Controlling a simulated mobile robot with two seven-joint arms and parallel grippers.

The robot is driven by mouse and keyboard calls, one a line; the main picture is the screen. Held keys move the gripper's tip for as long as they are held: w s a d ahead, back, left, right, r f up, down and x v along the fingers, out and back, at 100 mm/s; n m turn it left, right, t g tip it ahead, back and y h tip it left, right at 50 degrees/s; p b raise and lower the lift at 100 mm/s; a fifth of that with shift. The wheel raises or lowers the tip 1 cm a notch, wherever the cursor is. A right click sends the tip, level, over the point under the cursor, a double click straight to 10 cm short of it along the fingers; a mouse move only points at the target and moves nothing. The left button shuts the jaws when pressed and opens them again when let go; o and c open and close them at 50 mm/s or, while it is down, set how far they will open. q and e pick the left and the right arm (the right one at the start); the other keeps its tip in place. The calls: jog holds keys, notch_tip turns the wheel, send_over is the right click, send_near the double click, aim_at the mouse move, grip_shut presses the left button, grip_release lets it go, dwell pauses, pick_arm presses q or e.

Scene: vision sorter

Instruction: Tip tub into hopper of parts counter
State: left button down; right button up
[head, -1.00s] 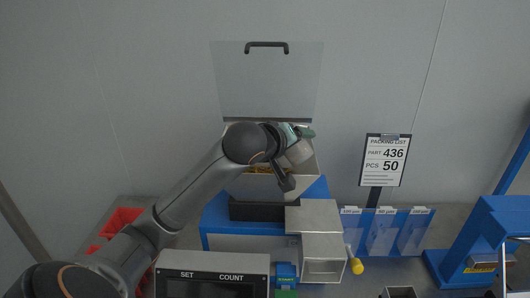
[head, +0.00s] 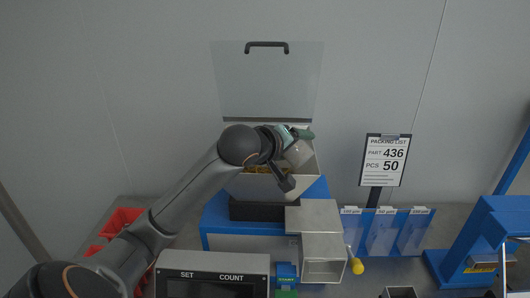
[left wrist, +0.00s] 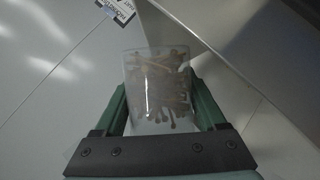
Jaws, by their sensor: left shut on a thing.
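My left gripper (head: 298,135) is shut on the tub (head: 298,153) and holds it tilted over the hopper (head: 302,180) of the parts counter (head: 220,222). In the left wrist view, the translucent tub (left wrist: 157,88) sits between the green fingers of the gripper (left wrist: 160,103). Several brownish bolt-like parts show through its wall. Brass-coloured parts (head: 259,169) show in the hopper, partly hidden by my arm. The clear lid (head: 265,80) with a dark handle stands raised behind the hopper. My right gripper is in neither view.
A display box marked SET and COUNT (head: 213,265) stands in front. A metal chute (head: 322,245) lies right of it, beside a yellow knob (head: 357,267). A packing list (head: 384,160), blue bag holders (head: 385,235) and a blue machine (head: 480,245) stand right. Red bins (head: 118,222) are left.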

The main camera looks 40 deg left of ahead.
pick_arm(q)
jog(key=shift+r+n+t+h, duration=0.3)
jog(key=shift+r+n+h, duration=0.35)
jog(key=shift+n+h, duration=0.45)
dwell(1.4)
jog(key=shift+s+a+r+n+h, duration=0.15)
jog(key=shift+a+r+n+h, duration=0.2)
jog(key=shift+a+n, duration=0.4)
dwell(0.8)
jog(key=shift+s+a+r+n+t+h, duration=0.15)
jog(key=shift+r+n+t+h, duration=0.1)
jog(key=shift+n+h, duration=0.25)
jog(key=shift+w+a+r+n+t+h, duration=0.15)
jog(key=shift+r+n+t+h, duration=0.15)
jog(key=shift+n, duration=0.35)
jog(key=shift+s+a+r+n+t+h, duration=0.15)
jog(key=shift+r+n+t+h, duration=0.15)
jog(key=shift+n, duration=0.3)
dwell(2.2)
